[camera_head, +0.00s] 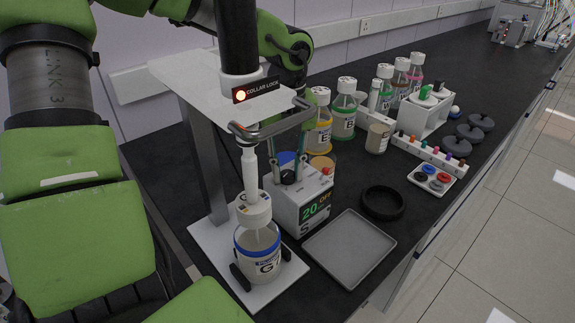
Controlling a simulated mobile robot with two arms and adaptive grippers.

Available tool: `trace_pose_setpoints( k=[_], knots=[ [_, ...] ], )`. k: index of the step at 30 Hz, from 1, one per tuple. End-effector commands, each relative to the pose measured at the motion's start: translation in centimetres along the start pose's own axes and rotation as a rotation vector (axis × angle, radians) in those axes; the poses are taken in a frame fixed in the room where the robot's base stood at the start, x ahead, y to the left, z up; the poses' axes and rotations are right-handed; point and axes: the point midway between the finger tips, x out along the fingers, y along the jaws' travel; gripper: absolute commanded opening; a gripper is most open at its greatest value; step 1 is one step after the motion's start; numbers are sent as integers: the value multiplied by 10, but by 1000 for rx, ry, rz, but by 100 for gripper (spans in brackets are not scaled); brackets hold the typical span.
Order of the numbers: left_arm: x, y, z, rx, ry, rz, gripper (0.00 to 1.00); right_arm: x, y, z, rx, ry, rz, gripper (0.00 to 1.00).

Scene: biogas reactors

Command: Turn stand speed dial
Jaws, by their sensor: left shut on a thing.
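The white stand (206,165) has a top plate with a dark cylinder and a "COLLAR LOCK" label with a lit orange light. A shaft runs down into a clear bottle (258,255) with a blue band and a "G" label, upright on the stand's base. Beside it stands a white control box (310,205) with a green "20 OFF" display. My left gripper (289,165) reaches down behind the stand's grey bar and is shut on a small dark knob (287,177) on top of this box. The bar partly hides the fingers. My right gripper is not in view.
A grey tray (348,248) and a black ring (383,202) lie right of the box. Several capped bottles (343,112) stand behind. A white rack (422,112), a marker strip (430,153) and dark discs (470,132) are farther right. The counter's edge borders the floor.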

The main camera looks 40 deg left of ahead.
Motion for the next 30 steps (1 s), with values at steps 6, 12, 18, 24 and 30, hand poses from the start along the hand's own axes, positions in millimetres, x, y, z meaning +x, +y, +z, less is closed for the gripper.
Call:
trace_pose_setpoints(
  k=[6, 12, 18, 24, 30],
  knots=[
    [-1, 0, 1, 2, -2, -1, 1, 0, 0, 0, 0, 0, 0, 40],
    [-1, 0, 1, 1, -2, -1, 40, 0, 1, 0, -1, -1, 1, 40],
    [0, 0, 0, 0, -1, 0, 40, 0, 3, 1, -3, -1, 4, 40],
    [-5, 0, 1, 0, -2, -1, 40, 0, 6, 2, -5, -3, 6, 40],
    [-37, -1, 2, -1, -6, -3, 40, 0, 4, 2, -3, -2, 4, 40]
  ],
)
